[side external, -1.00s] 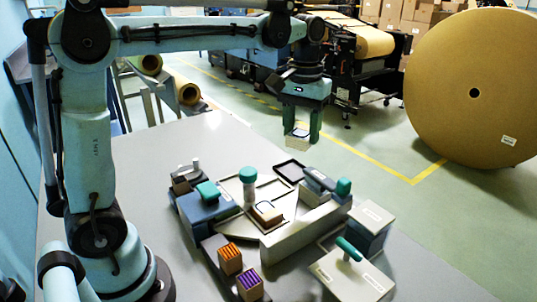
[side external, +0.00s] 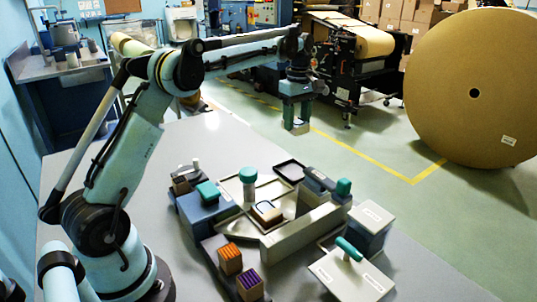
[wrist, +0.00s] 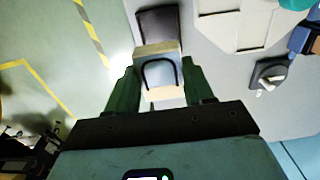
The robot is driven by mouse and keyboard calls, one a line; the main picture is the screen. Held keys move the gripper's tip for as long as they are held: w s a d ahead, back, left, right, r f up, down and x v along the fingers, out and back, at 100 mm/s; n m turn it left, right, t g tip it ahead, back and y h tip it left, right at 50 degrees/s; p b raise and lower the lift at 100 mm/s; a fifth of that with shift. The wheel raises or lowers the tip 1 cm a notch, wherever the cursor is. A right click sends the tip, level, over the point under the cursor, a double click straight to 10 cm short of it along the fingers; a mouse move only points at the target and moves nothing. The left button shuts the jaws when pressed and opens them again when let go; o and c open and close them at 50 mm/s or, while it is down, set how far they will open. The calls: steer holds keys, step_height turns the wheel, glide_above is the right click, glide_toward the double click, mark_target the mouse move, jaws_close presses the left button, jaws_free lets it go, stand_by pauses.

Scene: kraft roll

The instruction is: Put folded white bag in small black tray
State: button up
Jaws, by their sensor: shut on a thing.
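My gripper (side external: 296,122) is shut on the folded white bag (wrist: 161,74), which has a dark looped handle. The wrist view shows the bag pinched between my two green fingers (wrist: 160,88). In the side external view the bag is mostly hidden between the fingers, held up in the air beyond the table edge. The small black tray (side external: 290,171) lies on the table, below and apart from my gripper, and looks empty. It also shows in the wrist view (wrist: 158,23), partly covered by the bag.
The table's left back part is clear.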

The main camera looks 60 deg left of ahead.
steer(key=shift+f, duration=6.2)
steer(key=shift+f, duration=0.8)
steer(key=o, duration=1.1)
steer(key=shift+r, duration=0.1)
